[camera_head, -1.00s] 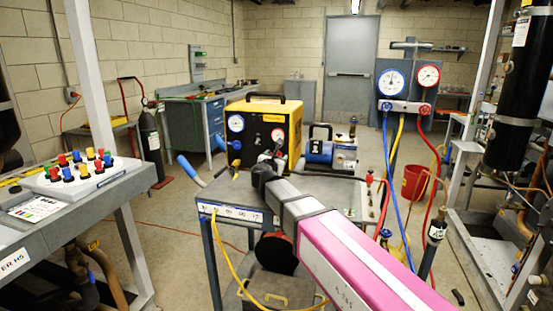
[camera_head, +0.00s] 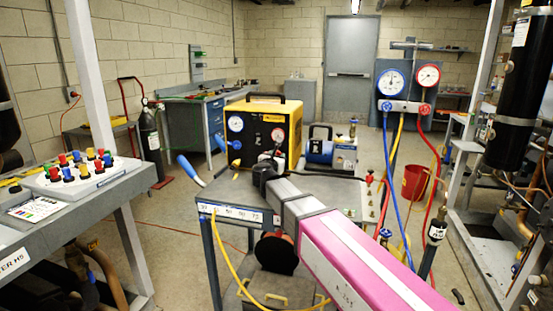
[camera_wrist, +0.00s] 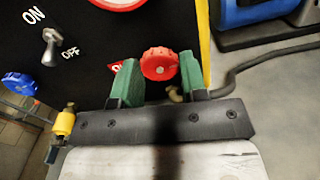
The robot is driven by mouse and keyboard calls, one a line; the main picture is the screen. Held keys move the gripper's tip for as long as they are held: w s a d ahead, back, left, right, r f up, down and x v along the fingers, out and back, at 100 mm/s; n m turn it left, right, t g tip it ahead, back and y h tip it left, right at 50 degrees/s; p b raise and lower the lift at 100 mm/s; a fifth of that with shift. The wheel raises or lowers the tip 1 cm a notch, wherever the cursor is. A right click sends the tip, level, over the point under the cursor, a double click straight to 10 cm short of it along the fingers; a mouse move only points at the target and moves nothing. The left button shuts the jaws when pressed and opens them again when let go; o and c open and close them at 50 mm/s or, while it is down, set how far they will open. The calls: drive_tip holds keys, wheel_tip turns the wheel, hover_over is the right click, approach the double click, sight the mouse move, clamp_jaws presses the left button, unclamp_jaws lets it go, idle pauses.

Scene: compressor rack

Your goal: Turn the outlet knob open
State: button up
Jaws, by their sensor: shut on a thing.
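A red ribbed knob (camera_wrist: 160,64) sits on the black front panel of the yellow-framed recovery machine (camera_head: 291,105). In the wrist view, my gripper (camera_wrist: 160,76) has its two green fingers on either side of the knob, shut on it. A red label is partly hidden behind the left finger, and only its first letter shows. A blue knob (camera_wrist: 18,83) with a yellow fitting below it is at the left of the panel. In the head view, my gripper (camera_head: 274,158) reaches the lower right of the panel. My wrist hides the red knob there.
A metal toggle switch (camera_wrist: 50,45) marked ON and OFF is on the panel. A blue pump (camera_head: 320,150) stands right of the machine on the cart (camera_head: 225,193). Gauge hoses (camera_head: 392,190) hang right of my arm.

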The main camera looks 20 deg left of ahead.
drive_tip(key=shift+n, duration=7.9)
drive_tip(key=o, duration=0.9)
drive_tip(key=s, duration=1.1)
